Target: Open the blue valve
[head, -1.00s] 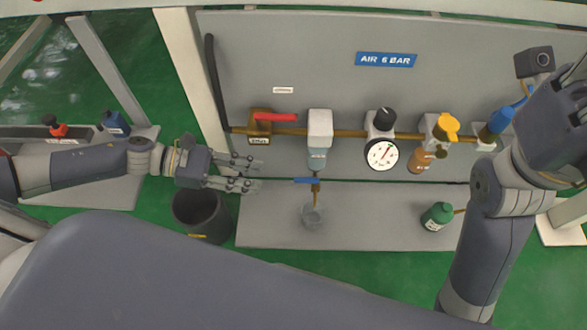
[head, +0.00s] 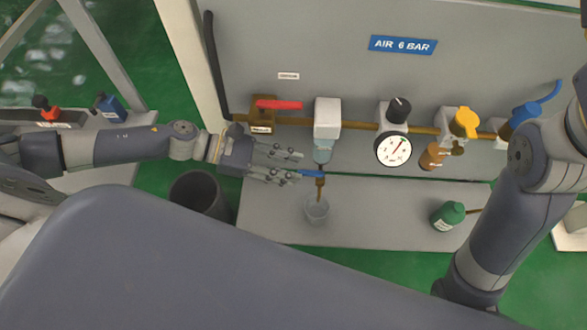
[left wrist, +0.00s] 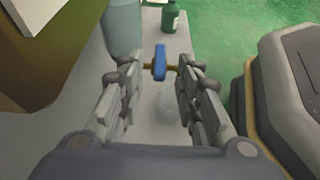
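A small valve with a blue handle (head: 313,174) sits on the brass drain pipe below the clear filter bowl (head: 322,152). My left gripper (head: 299,166) is open, its fingertips close to the left end of this handle. In the left wrist view the blue handle (left wrist: 160,62) stands upright in the gap between the two spread fingers (left wrist: 159,75); I see no finger clearly touching it. A second blue-handled valve (head: 525,114) is at the right end of the brass pipe. My right gripper is out of view; only its arm shows at the right.
A red-handled valve (head: 279,104), a gauge (head: 394,149) and a yellow-knobbed part (head: 465,122) are along the pipe. A clear cup (head: 316,210) stands below the drain. A green bottle (head: 447,216) stands right, a dark bin (head: 199,194) left.

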